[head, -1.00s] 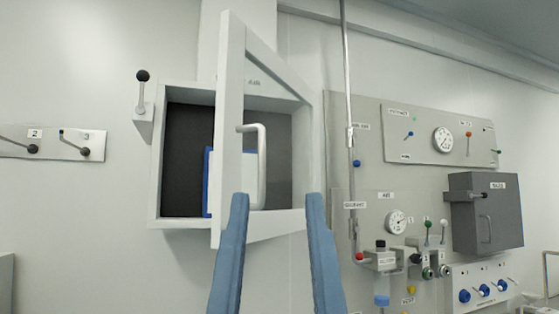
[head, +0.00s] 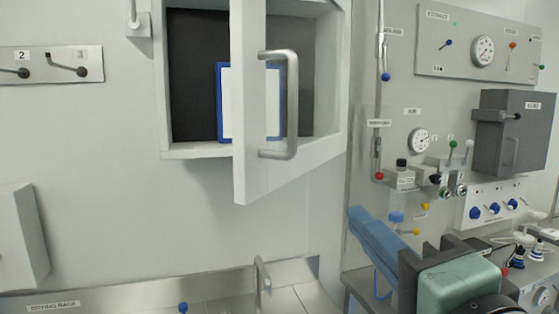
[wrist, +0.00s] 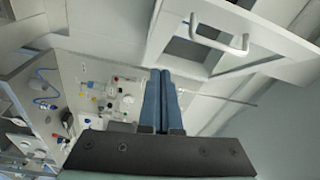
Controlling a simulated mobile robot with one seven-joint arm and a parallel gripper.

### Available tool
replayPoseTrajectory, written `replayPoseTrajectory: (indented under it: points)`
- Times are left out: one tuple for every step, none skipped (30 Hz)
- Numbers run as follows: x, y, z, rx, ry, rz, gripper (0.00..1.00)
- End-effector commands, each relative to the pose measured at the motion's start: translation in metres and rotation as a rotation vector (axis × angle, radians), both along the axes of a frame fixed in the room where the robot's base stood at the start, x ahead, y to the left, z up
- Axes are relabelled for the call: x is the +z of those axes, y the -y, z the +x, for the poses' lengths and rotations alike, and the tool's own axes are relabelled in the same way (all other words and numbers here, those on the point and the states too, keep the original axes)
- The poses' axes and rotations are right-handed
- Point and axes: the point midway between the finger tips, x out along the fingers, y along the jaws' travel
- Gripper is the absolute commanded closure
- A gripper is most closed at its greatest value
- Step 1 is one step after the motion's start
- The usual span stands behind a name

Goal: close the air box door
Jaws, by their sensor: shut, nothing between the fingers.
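The air box (head: 197,151) is a pale box on the wall at upper centre in the head view, with a dark interior. Its door (head: 243,120) stands open, swung out toward me, with a grey bar handle (head: 291,105) on its face. In the wrist view the door (wrist: 275,38) and its handle (wrist: 218,42) show at upper right. My gripper (head: 354,214) is below and to the right of the door in the head view, apart from it. Its blue fingers (wrist: 160,73) are together and empty in the wrist view.
A blue-edged white panel (head: 221,100) shows in the box, partly behind the door. The control panel with a gauge (head: 419,139), valves and a dark grey box (head: 503,135) is at right. A counter (head: 225,290) runs below. The wall left of the counter tap is mostly clear.

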Motion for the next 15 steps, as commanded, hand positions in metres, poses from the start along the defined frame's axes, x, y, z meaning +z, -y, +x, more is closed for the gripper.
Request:
replayPoseTrajectory:
  points:
    - [0.002,-0.001,-0.002,0.034,-0.035,0.060,1.00]
    - [-0.001,-0.002,-0.004,0.050,-0.056,0.090,1.00]
    - [-0.004,-0.003,-0.005,0.069,-0.078,0.121,1.00]
    - [-0.005,-0.004,-0.006,0.079,-0.089,0.139,1.00]
    - [-0.007,-0.004,-0.007,0.087,-0.101,0.152,1.00]
    - [-0.008,-0.005,-0.006,0.094,-0.110,0.165,1.00]
    - [-0.009,-0.006,-0.005,0.097,-0.113,0.171,1.00]
    - [-0.010,-0.006,-0.004,0.099,-0.116,0.173,1.00]
    - [-0.010,-0.008,0.000,0.101,-0.119,0.175,1.00]
    - [-0.010,-0.009,0.003,0.102,-0.119,0.174,1.00]
    - [-0.010,-0.010,0.007,0.103,-0.119,0.173,1.00]
    - [-0.010,-0.012,0.014,0.102,-0.120,0.172,1.00]
    - [-0.010,-0.014,0.019,0.102,-0.122,0.171,1.00]
    - [-0.009,-0.016,0.025,0.103,-0.120,0.171,1.00]
    - [-0.008,-0.018,0.033,0.102,-0.120,0.171,1.00]
